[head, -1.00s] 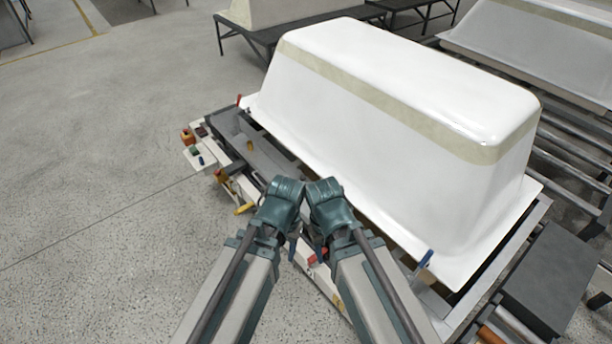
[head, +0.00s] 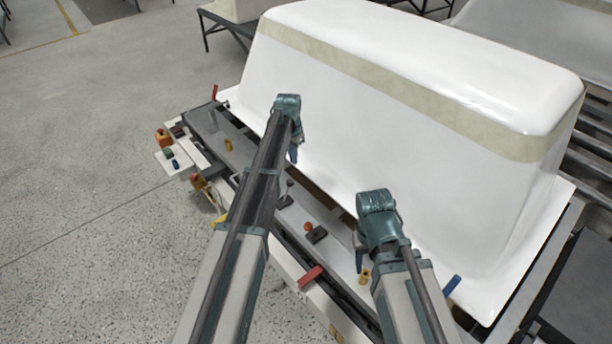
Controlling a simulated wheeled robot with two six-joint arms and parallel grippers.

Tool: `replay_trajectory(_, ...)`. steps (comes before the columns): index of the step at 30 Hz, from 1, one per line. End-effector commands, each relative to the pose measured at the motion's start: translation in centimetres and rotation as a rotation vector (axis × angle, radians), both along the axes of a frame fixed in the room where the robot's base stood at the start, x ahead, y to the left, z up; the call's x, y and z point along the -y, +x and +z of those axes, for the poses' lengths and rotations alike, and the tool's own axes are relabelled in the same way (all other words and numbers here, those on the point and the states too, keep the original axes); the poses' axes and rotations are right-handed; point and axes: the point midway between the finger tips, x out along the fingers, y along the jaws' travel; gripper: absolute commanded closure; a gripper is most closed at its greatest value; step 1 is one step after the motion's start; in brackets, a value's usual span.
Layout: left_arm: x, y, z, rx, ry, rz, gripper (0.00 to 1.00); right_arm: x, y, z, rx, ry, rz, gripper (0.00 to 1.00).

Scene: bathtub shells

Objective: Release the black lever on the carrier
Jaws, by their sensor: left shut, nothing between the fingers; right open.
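The carrier (head: 345,262) is a grey frame under the upturned white tub shell (head: 400,130). On its near rail is a small black piece (head: 318,235) beside a red knob, between my two arms. A second dark piece (head: 285,200) sits just right of my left forearm. I cannot tell which of them is the black lever. My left gripper (head: 293,154) is shut and empty, in front of the shell's side, beyond both dark pieces. My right gripper (head: 359,256) is open, pointing down over the rail, right of the black piece and apart from it.
A red handle (head: 311,276), a yellow piece (head: 365,275) and a blue handle (head: 451,285) are on the near side. A box with coloured buttons (head: 172,157) stands at the carrier's left end. Floor at left is clear. Rollers lie beyond at right.

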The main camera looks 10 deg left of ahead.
Motion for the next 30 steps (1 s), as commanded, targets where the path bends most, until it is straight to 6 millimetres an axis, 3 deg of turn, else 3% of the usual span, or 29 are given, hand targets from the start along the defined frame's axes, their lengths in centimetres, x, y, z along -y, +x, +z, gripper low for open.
replay_trajectory(17,-0.1,0.2,-0.8,0.0,0.0,-0.001,1.0,0.0,0.0,-0.8,0.0,0.0,0.0,0.5)
replay_trajectory(30,-0.1,0.7,-6.0,0.0,0.0,-0.001,1.0,0.0,0.0,-6.0,0.0,0.0,0.001,0.5)
